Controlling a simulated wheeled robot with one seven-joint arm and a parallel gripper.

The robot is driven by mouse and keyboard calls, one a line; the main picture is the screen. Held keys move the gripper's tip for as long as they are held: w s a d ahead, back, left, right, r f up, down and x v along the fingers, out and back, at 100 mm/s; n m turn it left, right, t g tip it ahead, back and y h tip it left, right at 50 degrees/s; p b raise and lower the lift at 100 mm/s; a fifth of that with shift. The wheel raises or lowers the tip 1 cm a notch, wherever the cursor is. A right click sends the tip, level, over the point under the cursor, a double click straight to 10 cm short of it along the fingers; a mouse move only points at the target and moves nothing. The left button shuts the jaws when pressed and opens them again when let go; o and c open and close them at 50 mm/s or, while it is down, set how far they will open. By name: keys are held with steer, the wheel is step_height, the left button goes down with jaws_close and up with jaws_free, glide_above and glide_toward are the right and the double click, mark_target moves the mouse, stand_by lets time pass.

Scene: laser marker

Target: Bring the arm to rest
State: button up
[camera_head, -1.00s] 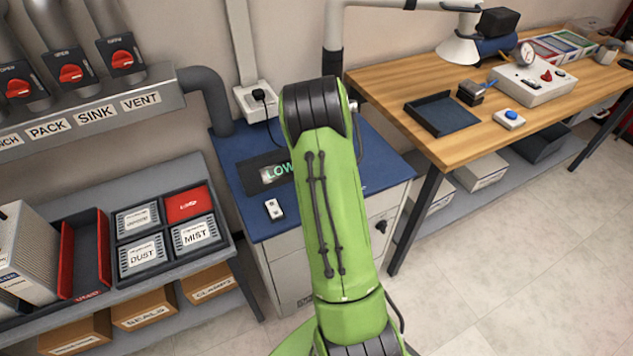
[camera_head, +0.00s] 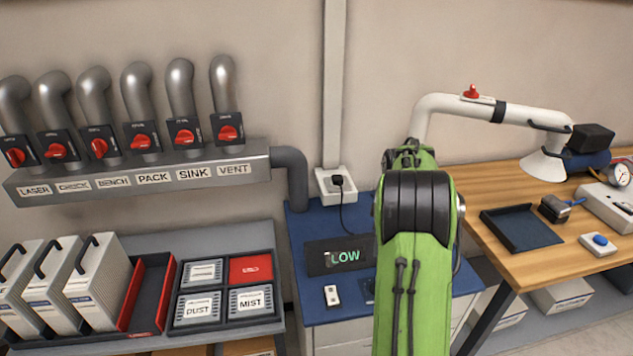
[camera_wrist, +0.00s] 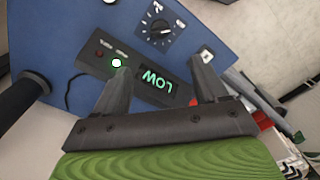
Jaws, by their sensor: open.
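My gripper (camera_wrist: 160,92) shows in the wrist view with its two dark fingers spread apart and nothing between them. It is above the blue-topped cabinet, and the black display panel (camera_wrist: 150,85) reading LOW shows beyond the fingers. A lit green lamp and a dark dial (camera_wrist: 158,29) also show there. In the head view my green arm rises in front of the cabinet and hides part of its blue top (camera_head: 312,308); the gripper itself is hidden. The display panel (camera_head: 325,258) stands left of my arm in that view.
A duct with several red-handled valves (camera_head: 143,141) runs along the wall at left. Below it, a grey shelf holds filters (camera_head: 97,285) and a tray of labelled cartridges (camera_head: 200,306). At right, a wooden bench (camera_head: 500,258) carries a dark tray, and a white extraction arm (camera_head: 450,103) reaches over it.

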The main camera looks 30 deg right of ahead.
steer(key=s+a+r+m+t, duration=0.25)
steer(key=a+r, duration=0.35)
steer(key=a, duration=0.3)
steer(key=s+a+r+m+t, duration=0.1)
steer(key=s+a+r, duration=0.3)
steer(key=a+r, duration=0.35)
steer(key=s+a+f+m+t, duration=0.1)
steer(key=s+a+m+t, duration=0.1)
steer(key=s+a, duration=0.8)
steer(key=s, duration=0.4)
steer(key=shift+f+p, duration=0.25)
steer(key=shift+p, duration=0.1)
steer(key=shift+d+m, duration=0.1)
steer(key=shift+m, duration=0.15)
